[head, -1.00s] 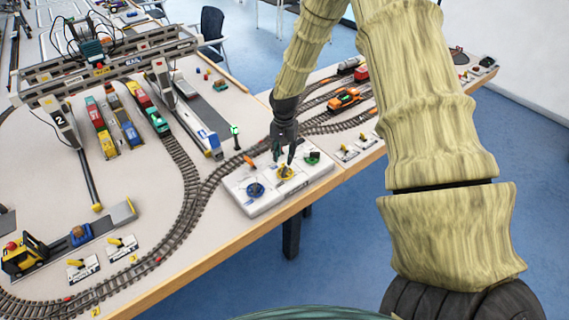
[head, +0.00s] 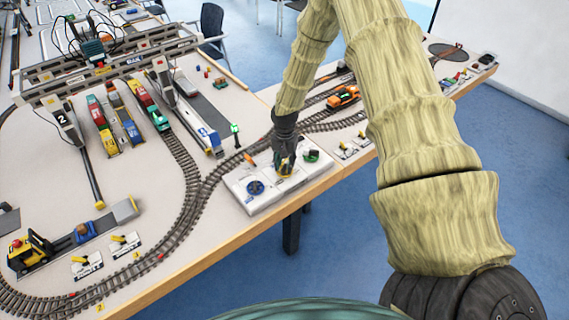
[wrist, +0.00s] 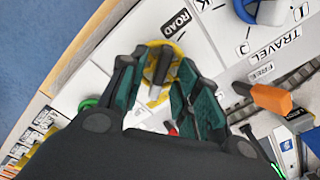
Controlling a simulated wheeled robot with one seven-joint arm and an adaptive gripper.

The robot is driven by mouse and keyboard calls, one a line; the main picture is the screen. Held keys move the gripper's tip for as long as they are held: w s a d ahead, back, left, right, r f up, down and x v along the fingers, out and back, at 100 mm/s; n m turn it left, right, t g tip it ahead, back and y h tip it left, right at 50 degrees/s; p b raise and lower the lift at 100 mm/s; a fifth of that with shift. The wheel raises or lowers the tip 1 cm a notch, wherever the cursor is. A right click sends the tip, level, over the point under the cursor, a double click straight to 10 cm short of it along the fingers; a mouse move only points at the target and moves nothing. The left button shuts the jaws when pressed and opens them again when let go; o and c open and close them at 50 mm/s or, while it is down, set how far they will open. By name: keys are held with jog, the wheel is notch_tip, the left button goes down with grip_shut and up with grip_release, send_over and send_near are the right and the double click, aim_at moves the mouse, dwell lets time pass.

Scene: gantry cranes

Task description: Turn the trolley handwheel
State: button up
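A white control panel (head: 262,203) at the table's front edge carries a blue handwheel (head: 255,187), a yellow handwheel (head: 284,170) and a green one (head: 311,156). No label reading "trolley" is legible. In the wrist view the yellow handwheel (wrist: 177,50) has a grey bar across it and lies beyond my fingertips, beside the word ROAD. My gripper (wrist: 153,80) is open, with a finger on either side of the grey bar; I cannot tell whether they touch it. In the head view my gripper (head: 285,158) is down over the yellow handwheel and partly hides it.
An orange lever (wrist: 268,98) stands close to the right of my fingers, by the word FREE. The blue wheel (wrist: 262,10) is farther off. Model track (head: 205,185) curves behind the panel. A gantry crane (head: 105,70) stands at the back left.

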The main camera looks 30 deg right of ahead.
grip_shut()
jog(key=shift+n, duration=0.3)
jog(key=n+b, duration=0.2)
jog(key=n, duration=0.2)
jog(key=shift+f+n, duration=0.1)
jog(key=shift+n, duration=0.3)
jog(key=n+b, duration=0.1)
jog(key=n, duration=0.4)
jog(key=shift+n, duration=0.4)
jog(key=shift+o, duration=0.2)
grip_release()
jog(key=shift+d, duration=0.1)
